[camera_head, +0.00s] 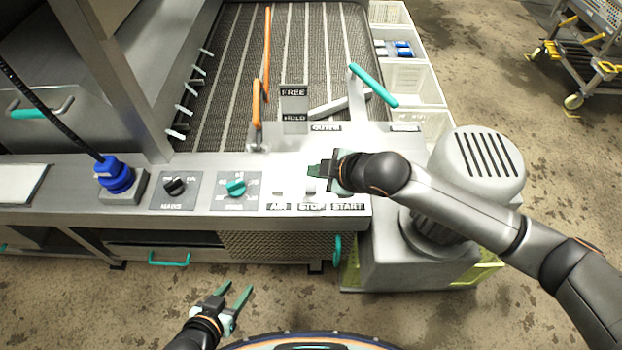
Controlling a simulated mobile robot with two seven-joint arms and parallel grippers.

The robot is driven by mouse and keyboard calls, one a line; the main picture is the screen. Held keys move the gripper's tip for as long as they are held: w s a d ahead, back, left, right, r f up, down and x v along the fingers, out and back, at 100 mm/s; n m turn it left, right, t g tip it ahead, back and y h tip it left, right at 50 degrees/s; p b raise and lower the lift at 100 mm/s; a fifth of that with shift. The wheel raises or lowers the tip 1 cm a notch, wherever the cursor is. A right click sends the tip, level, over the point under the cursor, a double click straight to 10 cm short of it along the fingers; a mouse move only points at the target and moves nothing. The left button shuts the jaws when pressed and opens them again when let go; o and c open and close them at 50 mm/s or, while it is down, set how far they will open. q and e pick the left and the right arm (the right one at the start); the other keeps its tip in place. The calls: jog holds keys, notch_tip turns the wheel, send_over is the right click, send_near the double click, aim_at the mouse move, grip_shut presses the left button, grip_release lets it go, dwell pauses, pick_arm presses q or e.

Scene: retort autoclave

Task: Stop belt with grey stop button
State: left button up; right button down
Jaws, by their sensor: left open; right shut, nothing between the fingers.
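The STOP label (312,207) is on the front edge of the steel control panel, between the AIR label (279,207) and the START label (348,207). A small grey button (311,187) shows just behind the STOP label. My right gripper (315,171) is shut and empty, over the panel right by the grey button. I cannot tell whether it touches the button. The start button is hidden by my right gripper. My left gripper (237,298) is open and empty, low in front of the machine. The belt (310,60) is a dark mesh with pale strips, behind the panel.
A black knob (174,187) and a teal knob (236,187) are on the panel's left, near a blue plug (115,175). An orange lever (257,115) and a teal-handled lever (373,86) stand behind. A grey motor housing (478,165) is on the right. White crates (409,84) line the belt.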

notch_tip(320, 180, up, 2)
jog(key=shift+r+p, duration=0.2)
jog(key=shift+p, duration=0.75)
pick_arm(q)
notch_tip(320, 180, up, 2)
jog(key=shift+r, duration=0.25)
pick_arm(e)
jog(key=shift+f, duration=0.1)
jog(key=shift+d, duration=0.1)
